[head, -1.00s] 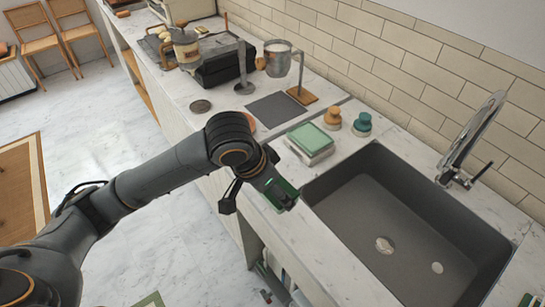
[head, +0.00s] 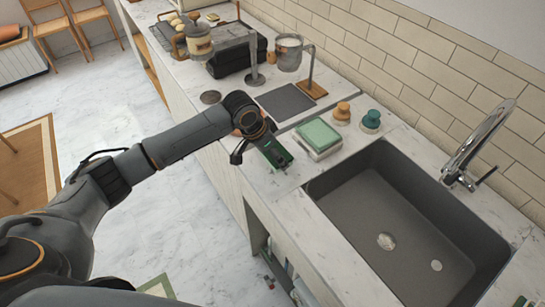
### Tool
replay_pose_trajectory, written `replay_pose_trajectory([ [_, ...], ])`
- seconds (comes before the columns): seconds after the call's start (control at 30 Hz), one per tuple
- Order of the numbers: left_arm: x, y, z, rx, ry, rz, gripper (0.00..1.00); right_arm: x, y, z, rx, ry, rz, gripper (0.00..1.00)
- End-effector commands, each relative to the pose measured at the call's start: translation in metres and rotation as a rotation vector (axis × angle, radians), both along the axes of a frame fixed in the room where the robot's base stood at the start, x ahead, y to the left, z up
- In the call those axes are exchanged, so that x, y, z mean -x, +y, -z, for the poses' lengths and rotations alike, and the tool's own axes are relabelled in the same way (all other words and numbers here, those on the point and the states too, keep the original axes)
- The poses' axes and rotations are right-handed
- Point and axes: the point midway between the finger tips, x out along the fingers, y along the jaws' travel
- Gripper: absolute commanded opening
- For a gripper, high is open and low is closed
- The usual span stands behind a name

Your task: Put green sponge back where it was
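My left gripper (head: 260,158) is over the front strip of counter, left of the sink. One dark finger hangs apart on its left side. A dark green piece (head: 273,153) shows at its right finger. I cannot tell whether this is the sponge in the grip or part of the gripper. A light green, flat block (head: 317,134) lies on a white base beside the sink's far left corner, just right of and behind the gripper, apart from it. It looks like a sponge on a holder. My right gripper is not in view.
The grey sink (head: 360,205) with a chrome faucet (head: 475,145) is at the right. Orange (head: 342,112) and teal (head: 371,120) knobbed brushes stand behind the light green block. A dark mat (head: 285,102), a metal pitcher (head: 288,52) and a stand lie farther left.

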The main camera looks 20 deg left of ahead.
Motion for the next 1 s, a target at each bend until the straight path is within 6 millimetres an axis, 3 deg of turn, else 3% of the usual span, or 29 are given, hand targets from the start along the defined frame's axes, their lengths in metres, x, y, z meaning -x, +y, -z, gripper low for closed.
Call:
replay_pose_trajectory([
  [0.3,-0.005,0.003,0.033,-0.003,0.002,0.000,0.59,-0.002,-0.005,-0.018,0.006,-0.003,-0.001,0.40],
  [0.7,-0.005,0.002,0.041,-0.001,0.001,0.001,0.59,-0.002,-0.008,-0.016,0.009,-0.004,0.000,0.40],
  [0.73,-0.005,0.002,0.041,-0.001,-0.001,0.001,0.93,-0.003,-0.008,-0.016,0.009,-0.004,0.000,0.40],
  [0.77,-0.005,0.003,0.040,-0.002,0.000,0.001,0.99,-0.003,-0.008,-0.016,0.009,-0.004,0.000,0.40],
  [1.0,-0.005,0.003,0.040,-0.002,0.000,0.001,1.00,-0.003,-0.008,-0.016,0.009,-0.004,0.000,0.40],
])
